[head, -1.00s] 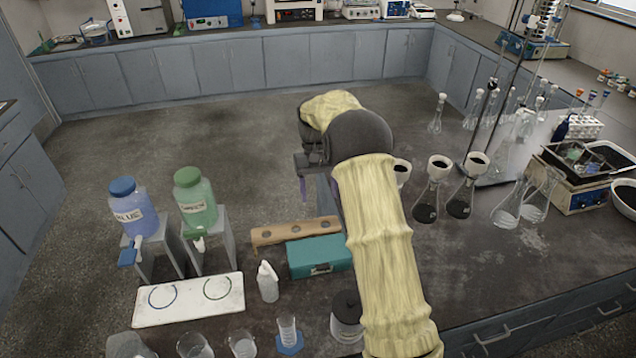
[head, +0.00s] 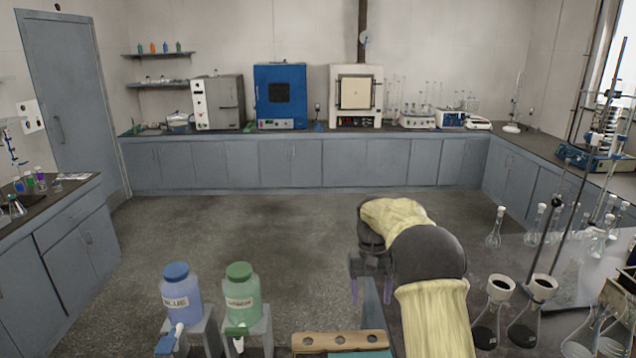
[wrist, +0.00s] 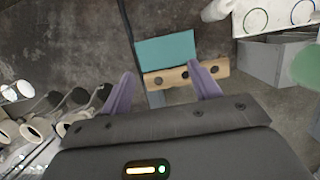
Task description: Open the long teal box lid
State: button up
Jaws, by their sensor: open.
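The long teal box (wrist: 167,50) lies on the dark bench in the wrist view, its lid looking closed. In the head view only a thin teal strip of the box (head: 360,354) shows at the bottom edge, so its front and latch are out of sight. My gripper (head: 370,290) hangs above and beyond the wooden rack in the head view. In the wrist view its two purple fingers (wrist: 161,76) are spread wide with nothing between them. They are apart from the box.
A wooden rack with holes (head: 340,341) lies alongside the box. Blue (head: 181,297) and green (head: 242,295) bottles stand on supports to the left. Glass flasks (head: 487,322) crowd the right. Open floor lies beyond the bench.

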jog(key=s+f+t, duration=0.1)
jog(key=s+t, duration=0.4)
jog(key=s, duration=2.1)
jog(key=shift+s+f, duration=0.2)
jog(key=shift+s, duration=0.05)
jog(key=shift+c, duration=0.2)
jog(key=c, duration=0.7)
